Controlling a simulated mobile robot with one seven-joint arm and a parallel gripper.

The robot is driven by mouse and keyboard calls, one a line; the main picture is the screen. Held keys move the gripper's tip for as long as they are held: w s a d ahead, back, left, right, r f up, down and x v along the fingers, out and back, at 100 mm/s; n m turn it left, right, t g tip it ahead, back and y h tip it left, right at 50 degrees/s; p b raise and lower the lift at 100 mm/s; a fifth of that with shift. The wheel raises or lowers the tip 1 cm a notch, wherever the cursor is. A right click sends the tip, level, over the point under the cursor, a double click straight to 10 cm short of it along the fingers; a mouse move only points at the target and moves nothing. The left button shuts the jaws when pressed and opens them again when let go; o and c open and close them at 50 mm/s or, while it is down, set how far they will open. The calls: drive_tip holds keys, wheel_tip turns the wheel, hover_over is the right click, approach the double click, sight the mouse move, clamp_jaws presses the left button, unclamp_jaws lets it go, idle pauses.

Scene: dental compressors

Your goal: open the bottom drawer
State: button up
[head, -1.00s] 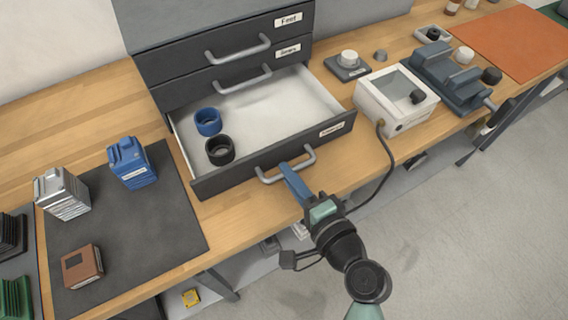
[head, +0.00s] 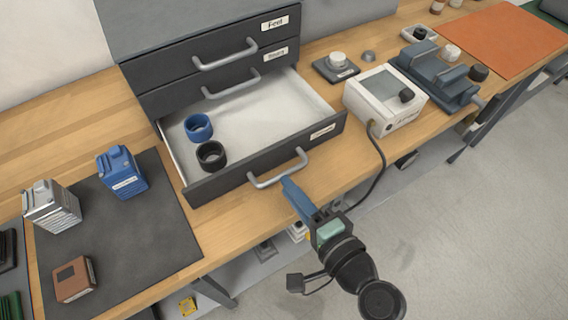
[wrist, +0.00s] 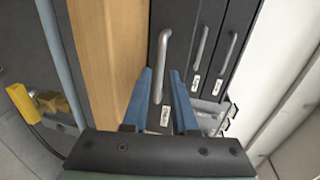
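The bottom drawer (head: 262,162) of the dark cabinet is pulled well out, showing its white inside. Its grey bar handle (head: 279,172) is on the front panel; the handle also shows in the wrist view (wrist: 161,62). My gripper (head: 287,182) is just in front of and below the handle, seemingly clear of it. In the wrist view, its two blue fingers (wrist: 160,72) are apart with nothing gripped, and the handle lies beyond the tips. A blue ring (head: 198,127) and a black ring (head: 211,155) are in the drawer.
Two upper drawers (head: 200,50) are shut. A white device (head: 384,98) with a cable stands right of the drawer. A dark mat (head: 120,235) at the left holds a blue block (head: 122,172), a silver block (head: 52,206) and a brown block (head: 74,279). Floor is open at the front right.

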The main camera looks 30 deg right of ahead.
drive_tip(key=v, duration=0.9)
drive_tip(key=shift+s+b, duration=0.3)
drive_tip(key=shift+b, duration=0.05)
